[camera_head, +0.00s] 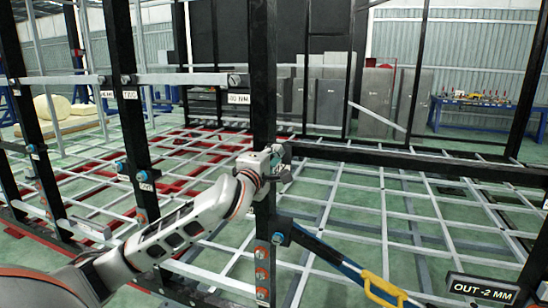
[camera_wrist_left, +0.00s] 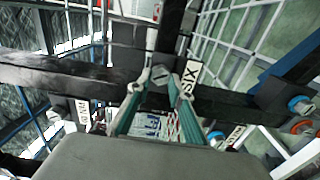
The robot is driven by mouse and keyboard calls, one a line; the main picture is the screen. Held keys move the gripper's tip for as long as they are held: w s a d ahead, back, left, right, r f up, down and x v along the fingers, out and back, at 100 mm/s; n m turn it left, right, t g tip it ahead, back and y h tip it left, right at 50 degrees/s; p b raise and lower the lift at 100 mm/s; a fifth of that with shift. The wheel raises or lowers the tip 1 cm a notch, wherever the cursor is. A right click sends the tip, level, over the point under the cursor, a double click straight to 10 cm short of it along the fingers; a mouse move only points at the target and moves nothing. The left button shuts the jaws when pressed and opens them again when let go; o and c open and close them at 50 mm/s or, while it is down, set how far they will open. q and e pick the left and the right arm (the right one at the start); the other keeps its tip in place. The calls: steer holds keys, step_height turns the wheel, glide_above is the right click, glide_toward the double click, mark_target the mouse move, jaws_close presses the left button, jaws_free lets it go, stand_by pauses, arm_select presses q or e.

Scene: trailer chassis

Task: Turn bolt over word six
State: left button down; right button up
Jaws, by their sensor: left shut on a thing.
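My left gripper (camera_head: 284,163) reaches across the head view to the black upright post (camera_head: 262,70). In the left wrist view its two teal fingers (camera_wrist_left: 159,80) converge on a grey bolt head (camera_wrist_left: 159,73) on the dark post and are shut on it. A white label reading SIX (camera_wrist_left: 189,78) sits just to the right of this bolt, close to the right fingertip. In the head view the bolt and the SIX label are hidden by the gripper. My right gripper is in neither view.
Blue and orange-ringed bolts (camera_head: 278,238) sit lower on the post. Other labels read TRIO (camera_head: 129,94) and 10 MM (camera_head: 238,98). A yellow handle (camera_head: 385,289) on a blue bar and a sign reading OUT -2 MM (camera_head: 483,290) are at lower right. Grey chassis bars (camera_head: 385,215) cross the green floor.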

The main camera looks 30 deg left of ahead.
arm_select(q)
steer(key=c, duration=1.8)
jaws_free()
steer(key=shift+d+f, duration=0.25)
steer(key=shift+f, duration=0.05)
steer(key=shift+a+r, duration=0.1)
steer(key=shift+r, duration=0.1)
steer(key=shift+s, duration=0.1)
steer(key=v, duration=1.2)
